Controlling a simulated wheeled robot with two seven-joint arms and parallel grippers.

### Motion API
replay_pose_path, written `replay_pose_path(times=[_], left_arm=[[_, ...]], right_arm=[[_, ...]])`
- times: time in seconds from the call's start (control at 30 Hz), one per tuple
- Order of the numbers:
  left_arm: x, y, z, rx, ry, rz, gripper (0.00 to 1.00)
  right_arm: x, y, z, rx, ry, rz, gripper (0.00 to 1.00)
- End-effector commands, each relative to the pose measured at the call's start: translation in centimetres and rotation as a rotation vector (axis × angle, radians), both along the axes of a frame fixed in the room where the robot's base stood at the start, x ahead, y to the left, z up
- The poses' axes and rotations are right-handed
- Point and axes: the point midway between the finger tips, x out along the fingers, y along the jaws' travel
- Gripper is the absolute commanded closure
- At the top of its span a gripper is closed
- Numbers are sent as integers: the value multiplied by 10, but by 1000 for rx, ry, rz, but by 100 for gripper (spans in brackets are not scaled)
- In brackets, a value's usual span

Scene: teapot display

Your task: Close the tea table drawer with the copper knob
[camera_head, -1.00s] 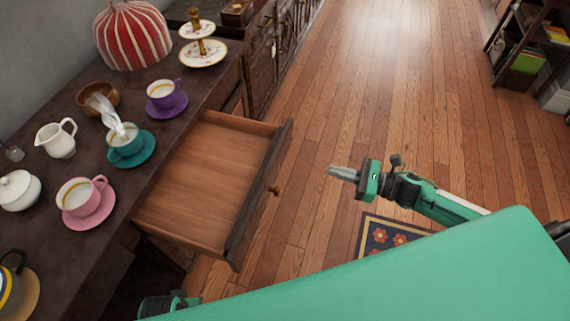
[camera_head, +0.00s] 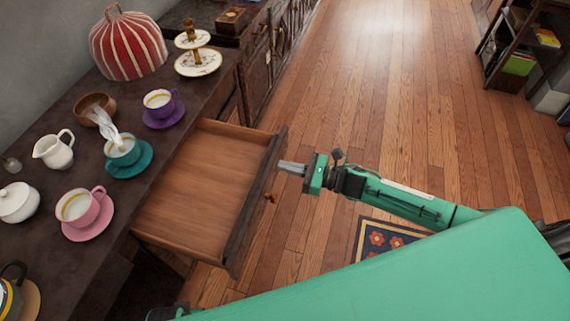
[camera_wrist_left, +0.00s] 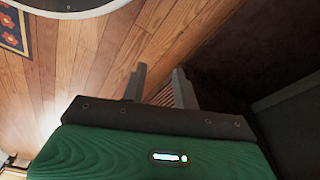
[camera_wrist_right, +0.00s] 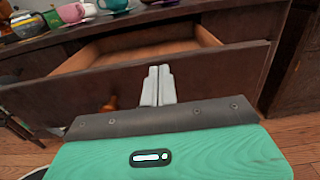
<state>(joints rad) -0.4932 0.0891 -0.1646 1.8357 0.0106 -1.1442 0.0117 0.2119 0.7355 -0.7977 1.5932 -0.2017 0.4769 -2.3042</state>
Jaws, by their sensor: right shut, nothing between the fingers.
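The tea table drawer (camera_head: 200,185) is pulled out from the dark table and is empty inside. Its copper knob (camera_head: 271,197) is on the outer face of the front panel (camera_head: 252,215). My right gripper (camera_head: 281,168) is shut and empty, with its tips close to the front panel, toward the far end from the knob. In the right wrist view the fingers (camera_wrist_right: 158,68) point at the panel (camera_wrist_right: 220,75), with the knob (camera_wrist_right: 110,103) to their left; contact cannot be told. My left gripper (camera_wrist_left: 157,77) is open and empty in the left wrist view, low beside dark furniture.
The tabletop holds a teal cup (camera_head: 123,150), a pink cup (camera_head: 77,207), a purple cup (camera_head: 159,102), a white creamer (camera_head: 54,150), a striped tea cosy (camera_head: 128,42) and a tiered stand (camera_head: 198,62). Wooden floor (camera_head: 390,110) in front is clear. A shelf (camera_head: 515,45) stands far right.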

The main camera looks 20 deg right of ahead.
Motion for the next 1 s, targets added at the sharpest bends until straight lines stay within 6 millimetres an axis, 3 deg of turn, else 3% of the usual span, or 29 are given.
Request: replay_pose_path(times=[0.67, 0.87, 1.0], left_arm=[[-2, 0, -8, 2, 10, -3, 70], [2, -2, 17, -6, -11, 0, 70], [8, -2, 38, -10, -40, 0, 70]], right_arm=[[8, 13, -1, 1, -1, 0, 100], [24, 37, -2, 3, -3, 1, 100], [44, 66, -3, 3, -4, 2, 100]])
